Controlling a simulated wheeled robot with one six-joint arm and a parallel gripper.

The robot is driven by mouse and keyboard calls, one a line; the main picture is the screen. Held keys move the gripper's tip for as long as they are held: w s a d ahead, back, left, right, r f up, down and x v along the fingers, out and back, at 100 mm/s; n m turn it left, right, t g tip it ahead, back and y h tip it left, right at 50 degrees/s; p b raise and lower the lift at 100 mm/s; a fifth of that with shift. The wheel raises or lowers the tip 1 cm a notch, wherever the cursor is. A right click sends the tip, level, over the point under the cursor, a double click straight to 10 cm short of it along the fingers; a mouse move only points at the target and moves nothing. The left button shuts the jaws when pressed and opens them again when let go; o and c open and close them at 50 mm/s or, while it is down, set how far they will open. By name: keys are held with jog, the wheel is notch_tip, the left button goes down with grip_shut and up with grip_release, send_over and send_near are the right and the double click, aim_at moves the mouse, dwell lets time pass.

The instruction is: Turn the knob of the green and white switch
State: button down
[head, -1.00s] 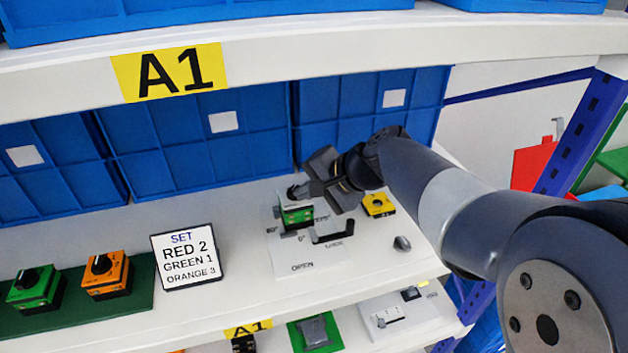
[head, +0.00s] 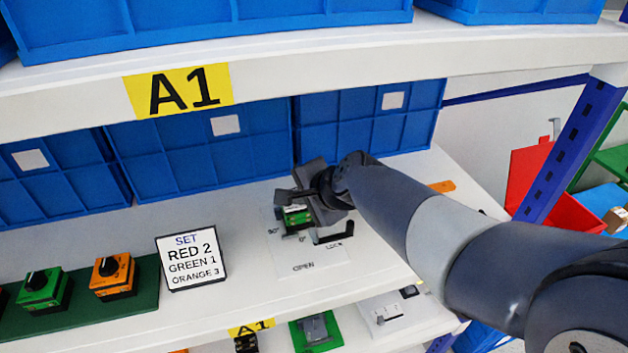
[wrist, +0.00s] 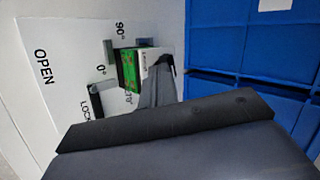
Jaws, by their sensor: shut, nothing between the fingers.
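The green and white switch (head: 297,215) is mounted on a white panel (head: 325,255) on the shelf, at the middle right of the head view. My gripper (head: 300,200) is right over and behind it, covering its upper part. In the wrist view the switch (wrist: 138,67) shows a green face and a white side. A dark finger of my gripper (wrist: 163,72) is at that white side; I cannot tell whether it touches. The fingers look shut with nothing between them. The knob is hidden, so its angle cannot be read.
A dark L-shaped handle (head: 335,234) stands close right of the switch. Blue bins (head: 265,155) line the back. A sign (head: 191,260) and green (head: 43,290) and orange (head: 113,277) rotary switches are to the left. The panel's front near OPEN is clear.

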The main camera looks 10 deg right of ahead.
jog(key=shift+a, duration=0.2)
jog(key=shift+a+p, duration=0.3)
jog(key=shift+a, duration=0.15)
dwell(0.5)
jog(key=shift+w, duration=0.35)
